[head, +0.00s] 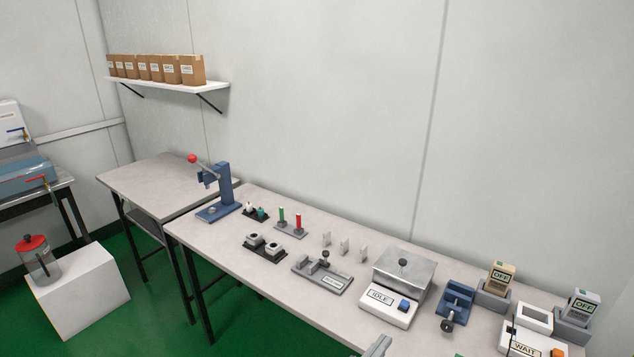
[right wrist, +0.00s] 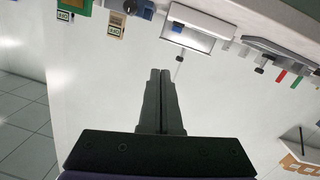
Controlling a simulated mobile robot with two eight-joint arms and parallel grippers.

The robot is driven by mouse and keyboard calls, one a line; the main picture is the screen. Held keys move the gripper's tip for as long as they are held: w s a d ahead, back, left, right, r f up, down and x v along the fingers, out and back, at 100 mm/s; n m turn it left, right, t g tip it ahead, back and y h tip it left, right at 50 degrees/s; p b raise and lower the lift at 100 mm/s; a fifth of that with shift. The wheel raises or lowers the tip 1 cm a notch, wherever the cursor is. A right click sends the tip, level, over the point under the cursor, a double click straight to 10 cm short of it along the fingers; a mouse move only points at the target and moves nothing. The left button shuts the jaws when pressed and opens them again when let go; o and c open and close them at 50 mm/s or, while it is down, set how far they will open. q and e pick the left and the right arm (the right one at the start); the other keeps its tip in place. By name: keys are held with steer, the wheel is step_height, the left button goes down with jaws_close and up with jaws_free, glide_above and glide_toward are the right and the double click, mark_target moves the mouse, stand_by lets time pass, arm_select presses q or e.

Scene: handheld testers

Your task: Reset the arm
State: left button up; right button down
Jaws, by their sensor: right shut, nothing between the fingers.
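My right gripper (head: 378,346) shows only in part at the bottom edge of the head view, in front of the white box marked IDLE. In the right wrist view my right gripper (right wrist: 160,72) has its two grey fingers together, with nothing between them. It is apart from the devices there. My left gripper is not in view.
A long grey table (head: 230,256) holds a blue lever press (head: 225,190), the IDLE box (head: 384,305), a blue fixture (head: 455,304), two handheld testers reading OFF (head: 502,273) (head: 583,305) and a WAIT station (head: 526,346).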

steer(key=s+d+f+n+g+y, duration=0.2)
steer(key=s+d+f+g+y, duration=0.2)
steer(key=s+d+f+g, duration=0.4)
steer(key=s+a+f+n+y, duration=0.25)
steer(key=s+y, duration=0.45)
steer(key=s, duration=0.7)
arm_select(q)
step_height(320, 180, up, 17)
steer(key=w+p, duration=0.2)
steer(key=p, duration=1.3)
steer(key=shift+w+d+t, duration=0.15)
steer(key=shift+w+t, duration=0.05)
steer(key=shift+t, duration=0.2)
arm_select(e)
step_height(320, 180, up, 18)
steer(key=w, duration=0.2)
steer(key=shift+w+a+f+n, duration=0.2)
steer(key=shift+w+f+n, duration=0.05)
steer(key=shift+w+n, duration=0.2)
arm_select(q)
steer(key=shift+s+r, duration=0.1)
arm_select(e)
steer(key=shift+s, duration=0.15)
